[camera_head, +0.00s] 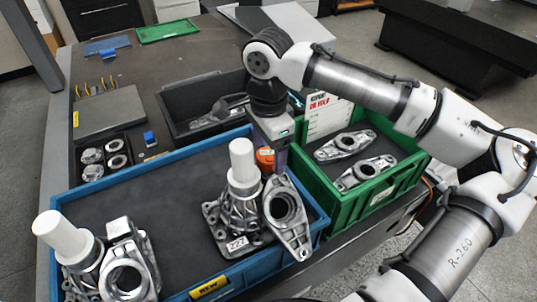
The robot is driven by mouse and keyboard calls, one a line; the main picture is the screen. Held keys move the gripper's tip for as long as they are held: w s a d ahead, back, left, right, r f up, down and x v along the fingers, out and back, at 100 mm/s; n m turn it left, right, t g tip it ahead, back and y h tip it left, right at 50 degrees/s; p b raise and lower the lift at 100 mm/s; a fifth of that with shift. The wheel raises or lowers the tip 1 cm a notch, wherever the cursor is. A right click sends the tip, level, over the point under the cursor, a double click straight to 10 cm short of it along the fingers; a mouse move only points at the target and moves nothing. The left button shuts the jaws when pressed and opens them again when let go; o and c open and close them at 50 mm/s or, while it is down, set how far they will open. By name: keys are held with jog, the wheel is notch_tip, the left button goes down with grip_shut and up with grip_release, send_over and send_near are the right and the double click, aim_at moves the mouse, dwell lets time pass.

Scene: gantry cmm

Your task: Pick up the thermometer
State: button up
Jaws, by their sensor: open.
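My gripper (273,157) points down over the right part of the blue crate (187,153), close to its back wall. A small orange-and-dark object (265,158) shows right at the fingers, behind the metal castings; it may be the thermometer, but most of it is hidden. I cannot tell whether the gripper touches it. The fingers are partly hidden, and the jaws are open. No other thing in view looks clearly like a thermometer.
Metal castings with white cylinders (242,160) stand in the blue crate beside my gripper. A green crate (345,203) with metal parts and a white sign (325,115) is at right. A dark tray (180,105) lies behind. The blue crate's middle is clear.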

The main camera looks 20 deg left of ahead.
jog(key=shift+f, duration=0.15)
jog(key=c, duration=1.2)
